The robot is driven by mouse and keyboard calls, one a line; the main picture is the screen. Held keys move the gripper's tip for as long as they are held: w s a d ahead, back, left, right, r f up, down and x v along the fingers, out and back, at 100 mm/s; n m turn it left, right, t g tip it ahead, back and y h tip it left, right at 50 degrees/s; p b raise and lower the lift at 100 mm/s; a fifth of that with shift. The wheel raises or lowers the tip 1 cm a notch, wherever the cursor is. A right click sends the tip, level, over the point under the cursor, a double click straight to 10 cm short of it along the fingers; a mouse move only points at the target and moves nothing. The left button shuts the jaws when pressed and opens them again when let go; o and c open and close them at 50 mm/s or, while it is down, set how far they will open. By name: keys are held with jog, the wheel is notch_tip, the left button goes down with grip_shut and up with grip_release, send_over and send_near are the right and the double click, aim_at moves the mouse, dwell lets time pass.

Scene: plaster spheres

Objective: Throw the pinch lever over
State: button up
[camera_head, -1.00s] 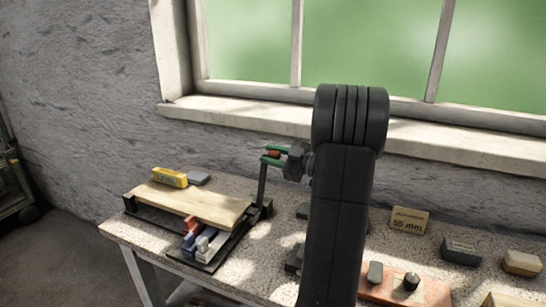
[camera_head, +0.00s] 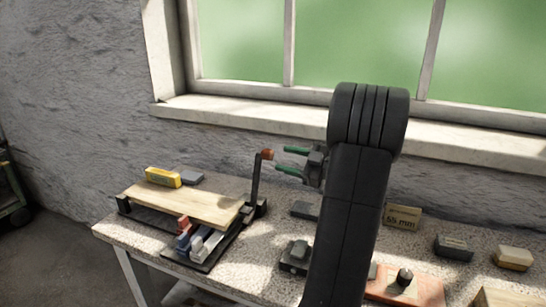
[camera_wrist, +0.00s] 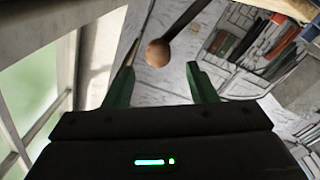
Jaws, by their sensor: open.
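The pinch lever (camera_head: 256,180) is a dark bar standing nearly upright at the right end of a dark fixture, topped by a reddish-brown knob (camera_head: 267,154). My gripper (camera_head: 283,159) is open, its two green fingers pointing left towards the knob from the right. The knob appears just beyond the fingertips, apart from them. In the wrist view the knob (camera_wrist: 157,53) lies ahead of the gap between the fingers (camera_wrist: 161,72), with the bar running up and right behind it. Nothing is held.
A wooden board (camera_head: 178,202) lies across the fixture, with a yellow block (camera_head: 163,177) behind it and coloured blocks (camera_head: 197,240) in front. A "55 mm" block (camera_head: 402,217) and other blocks stand on the speckled bench right of my arm. The window wall (camera_head: 230,150) is close behind.

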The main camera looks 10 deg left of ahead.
aim_at(273, 155)
jog(key=v, duration=0.6)
jog(key=shift+d, duration=0.25)
jog(key=x, duration=1.4)
jog(key=shift+d, duration=0.1)
